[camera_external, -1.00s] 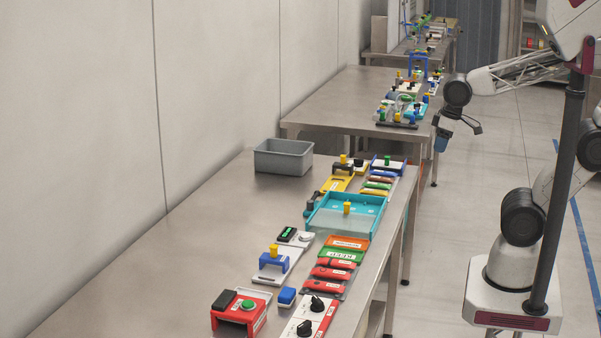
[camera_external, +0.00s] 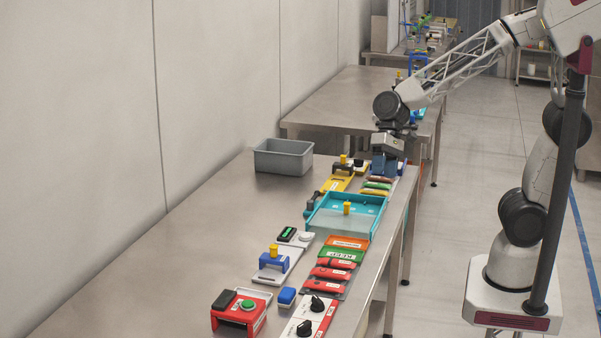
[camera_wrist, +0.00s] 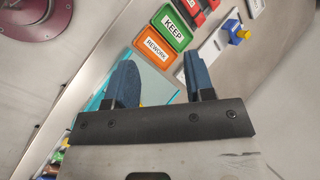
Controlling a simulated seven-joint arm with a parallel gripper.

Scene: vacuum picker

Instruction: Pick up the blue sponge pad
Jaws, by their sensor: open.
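A small blue block (camera_external: 286,297), which looks like the blue sponge pad, lies at the near part of the front table, between a blue bracket with a yellow knob and a panel with black knobs. I cannot clearly make it out in the wrist view. My gripper (camera_external: 384,163) is over the far right end of the same table, well away from the block. In the wrist view its two blue fingers (camera_wrist: 160,78) are spread apart with nothing between them. They hide part of the turquoise tray below.
The turquoise tray (camera_external: 326,223), the orange REWORK plate (camera_wrist: 160,47), the green KEEP plate (camera_wrist: 172,27) and several red pieces line the table's right side. The blue bracket (camera_external: 273,262) and a red box (camera_external: 226,316) stand nearby. A grey bin (camera_external: 284,158) is at the back. The left tabletop is clear.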

